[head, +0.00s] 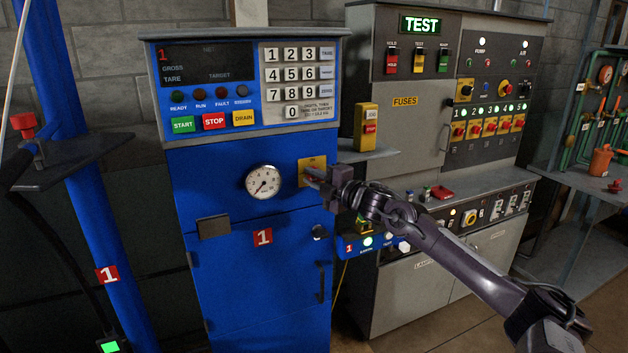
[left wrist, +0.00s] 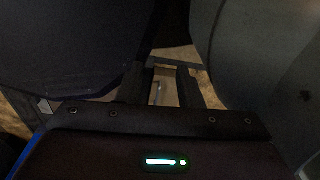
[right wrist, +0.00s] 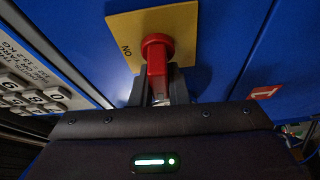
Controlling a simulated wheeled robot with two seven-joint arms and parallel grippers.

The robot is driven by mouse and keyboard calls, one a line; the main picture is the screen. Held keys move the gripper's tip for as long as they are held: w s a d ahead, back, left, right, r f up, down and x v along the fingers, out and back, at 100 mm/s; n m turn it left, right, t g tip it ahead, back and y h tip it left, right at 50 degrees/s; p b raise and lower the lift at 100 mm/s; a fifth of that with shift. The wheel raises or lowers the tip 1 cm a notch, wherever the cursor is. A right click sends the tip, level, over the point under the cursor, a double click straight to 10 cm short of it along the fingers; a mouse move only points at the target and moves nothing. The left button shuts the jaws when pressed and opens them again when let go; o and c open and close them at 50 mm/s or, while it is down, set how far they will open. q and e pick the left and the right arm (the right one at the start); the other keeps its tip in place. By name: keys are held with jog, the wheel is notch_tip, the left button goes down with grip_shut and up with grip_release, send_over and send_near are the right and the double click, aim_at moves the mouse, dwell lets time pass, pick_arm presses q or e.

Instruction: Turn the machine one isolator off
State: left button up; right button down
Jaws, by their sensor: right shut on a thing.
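The machine one isolator is a red handle on a yellow plate (head: 306,167) on the front of the blue cabinet, right of the round gauge. In the right wrist view the red handle (right wrist: 157,66) stands out from the plate, and the word ON shows near the plate's left edge. My right gripper (head: 318,178) is at the plate, with its fingers (right wrist: 158,92) shut on the handle, one on each side. My left gripper (left wrist: 166,88) shows only in the left wrist view, with a gap between its fingers and nothing held.
The blue cabinet (head: 215,270) carries a keypad panel (head: 298,75) above and a gauge (head: 263,181) beside the isolator. A yellow pendant box (head: 366,118) and a grey test panel (head: 400,150) stand to the right. A blue post (head: 75,150) with a shelf is at the left.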

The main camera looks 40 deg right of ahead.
jog(key=shift+f+n+g, duration=0.15)
jog(key=shift+n+g, duration=0.15)
jog(key=shift+n, duration=0.2)
jog(key=c, duration=1.4)
grip_release()
jog(key=shift+s+d+f+b, duration=0.15)
jog(key=shift+s+b, duration=0.2)
jog(key=shift+s, duration=0.95)
jog(key=shift+s+d+r+b, duration=0.15)
jog(key=shift+s+b, duration=0.1)
jog(key=shift+s, duration=1.05)
jog(key=shift+s+r+b, duration=0.1)
jog(key=shift+s+b, duration=0.15)
jog(key=shift+s, duration=1.05)
jog(key=shift+f, duration=0.1)
